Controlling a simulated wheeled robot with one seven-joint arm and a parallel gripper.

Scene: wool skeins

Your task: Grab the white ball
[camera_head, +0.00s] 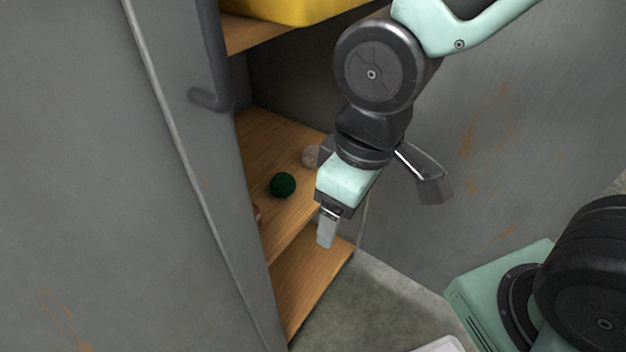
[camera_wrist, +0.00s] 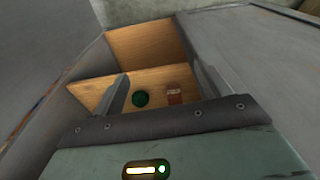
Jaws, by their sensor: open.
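The white ball (camera_head: 310,157) is a small off-white wool ball on the upper wooden shelf (camera_head: 262,135) inside the grey cabinet. In the head view, it is partly hidden behind my arm; I cannot make it out in the wrist view. My gripper (camera_head: 326,232) is open and empty, pointing down in front of the shelf, apart from the ball and to its lower right in the head view. In the wrist view, the two fingers of my gripper (camera_wrist: 160,77) stand apart with the shelf beyond them.
A dark green ball (camera_head: 283,185) lies near the white one; it also shows between the fingers in the wrist view (camera_wrist: 140,99). A reddish item (camera_wrist: 174,94) sits beside it. A grey door (camera_head: 150,200) stands left. A yellow container (camera_head: 275,8) is above.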

